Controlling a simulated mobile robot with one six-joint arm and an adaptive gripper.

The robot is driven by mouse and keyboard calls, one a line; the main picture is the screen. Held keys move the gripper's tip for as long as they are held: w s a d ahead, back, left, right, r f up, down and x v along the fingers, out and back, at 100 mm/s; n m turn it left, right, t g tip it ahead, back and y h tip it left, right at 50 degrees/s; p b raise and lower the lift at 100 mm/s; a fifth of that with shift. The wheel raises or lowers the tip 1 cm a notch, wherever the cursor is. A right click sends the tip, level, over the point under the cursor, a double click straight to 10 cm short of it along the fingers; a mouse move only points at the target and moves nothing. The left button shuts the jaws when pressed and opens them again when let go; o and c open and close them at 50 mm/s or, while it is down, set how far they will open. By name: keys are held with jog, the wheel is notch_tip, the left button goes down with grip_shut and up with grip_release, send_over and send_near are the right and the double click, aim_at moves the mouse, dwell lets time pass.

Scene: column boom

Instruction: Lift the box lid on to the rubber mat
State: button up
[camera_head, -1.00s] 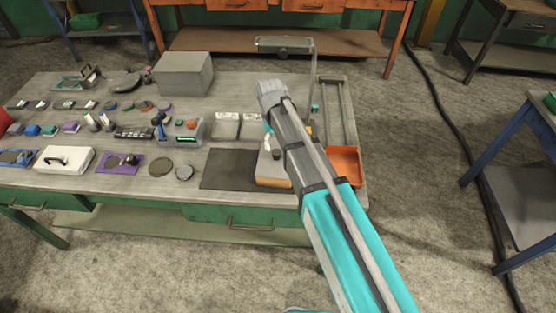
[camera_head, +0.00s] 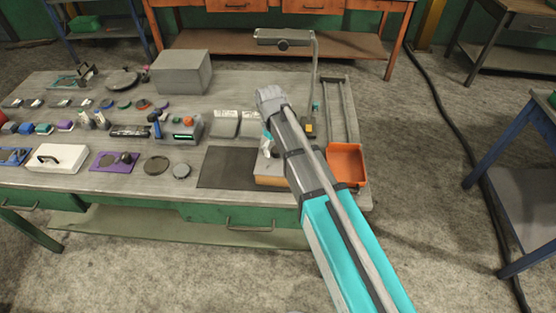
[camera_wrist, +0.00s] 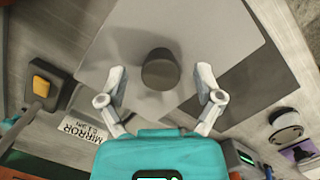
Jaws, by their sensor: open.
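The box (camera_head: 270,182) has an orange-brown side and stands at the front of the bench, partly hidden behind my arm. Its pale grey lid (camera_wrist: 118,45) fills the middle of the wrist view and carries a dark round knob (camera_wrist: 160,70). My gripper (camera_wrist: 160,82) is open above the lid, with one finger on each side of the knob. I cannot tell whether the fingers touch it. In the head view my gripper (camera_head: 267,147) is mostly hidden by my arm. The dark rubber mat (camera_head: 226,168) lies bare, left of the box.
An orange tray (camera_head: 347,165) lies right of the box. A lamp on a bent stand (camera_head: 284,39) rises behind my wrist. A yellow-topped switch box (camera_wrist: 42,90) and a labelled plate (camera_wrist: 82,126) are near the gripper. Many small items crowd the bench's left side.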

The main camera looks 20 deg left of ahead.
jog(key=shift+f, duration=0.45)
dwell(0.3)
grip_shut()
